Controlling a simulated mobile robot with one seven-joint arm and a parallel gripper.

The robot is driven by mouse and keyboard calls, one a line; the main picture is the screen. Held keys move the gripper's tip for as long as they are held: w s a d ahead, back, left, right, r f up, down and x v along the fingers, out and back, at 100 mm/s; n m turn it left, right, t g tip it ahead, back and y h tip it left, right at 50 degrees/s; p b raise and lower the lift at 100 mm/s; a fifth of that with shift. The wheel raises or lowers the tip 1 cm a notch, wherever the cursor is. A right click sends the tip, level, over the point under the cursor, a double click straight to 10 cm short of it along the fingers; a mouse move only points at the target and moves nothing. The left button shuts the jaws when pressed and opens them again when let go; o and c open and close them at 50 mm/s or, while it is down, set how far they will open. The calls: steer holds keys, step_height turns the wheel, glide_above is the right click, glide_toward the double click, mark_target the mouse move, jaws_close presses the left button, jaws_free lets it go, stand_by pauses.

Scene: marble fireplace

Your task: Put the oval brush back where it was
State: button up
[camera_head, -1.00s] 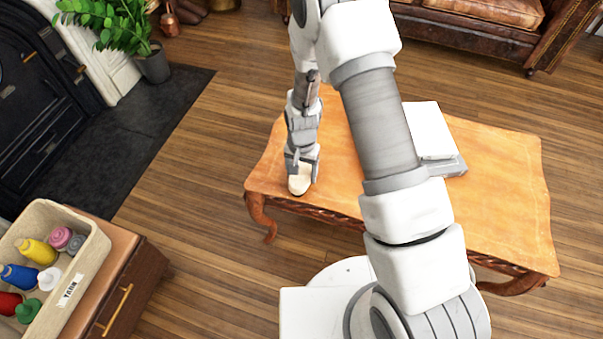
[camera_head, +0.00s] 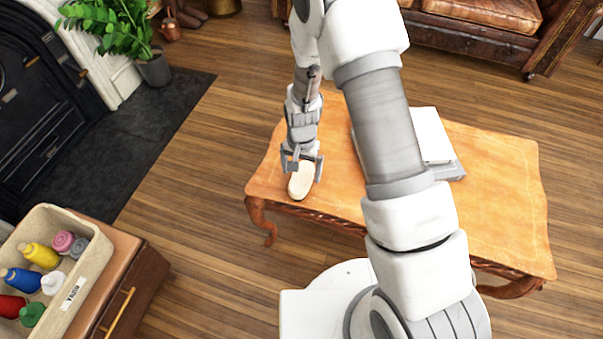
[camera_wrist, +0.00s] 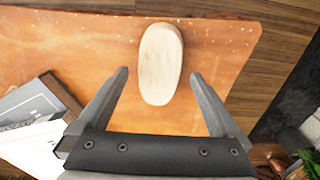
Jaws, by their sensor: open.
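The oval brush (camera_head: 301,181) is a pale wooden oval lying on the wooden table (camera_head: 500,180), near its left front corner. In the wrist view the brush (camera_wrist: 161,64) lies ahead of and between the fingertips, its near end reaching between them. My gripper (camera_head: 302,166) is open just above and behind the brush in the head view. The wrist view shows the two fingers (camera_wrist: 159,75) spread apart, with clear gaps on both sides of the brush. The underside of the brush is hidden.
Books (camera_head: 430,135) lie on the table behind my arm. A beige bin (camera_head: 88,262) of colored bottles stands on a brown cabinet (camera_head: 140,285) at the lower left. A potted plant (camera_head: 152,66) stands by the fireplace. The table's right part is clear.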

step_height(320, 180, up, 9)
steer(key=p, duration=0.2)
step_height(320, 180, up, 10)
steer(key=t, duration=0.1)
glide_above(302, 177)
steer(key=d, duration=0.2)
steer(key=s+d+r+n+t, duration=0.1)
steer(key=s+d+r, duration=0.1)
steer(key=r, duration=0.4)
steer(key=s+d+r+n+t, duration=0.1)
steer(key=s+d+r, duration=0.1)
steer(key=r, duration=0.4)
steer(key=s+d+r+n+t, duration=0.1)
steer(key=s+d+r, duration=0.2)
steer(key=s+r, duration=0.2)
steer(key=s+d+r+n+t, duration=0.1)
steer(key=s+d+r, duration=0.2)
steer(key=s, duration=0.6)
step_height(302, 177, up, 2)
steer(key=shift+s+d+r+t, duration=0.15)
steer(key=shift+s+t, duration=0.15)
steer(key=shift+s, duration=0.1)
steer(key=shift+r+p, duration=0.1)
steer(key=shift+p, duration=0.2)
step_height(302, 177, up, 19)
steer(key=p, duration=1.9)
steer(key=shift+r, duration=0.2)
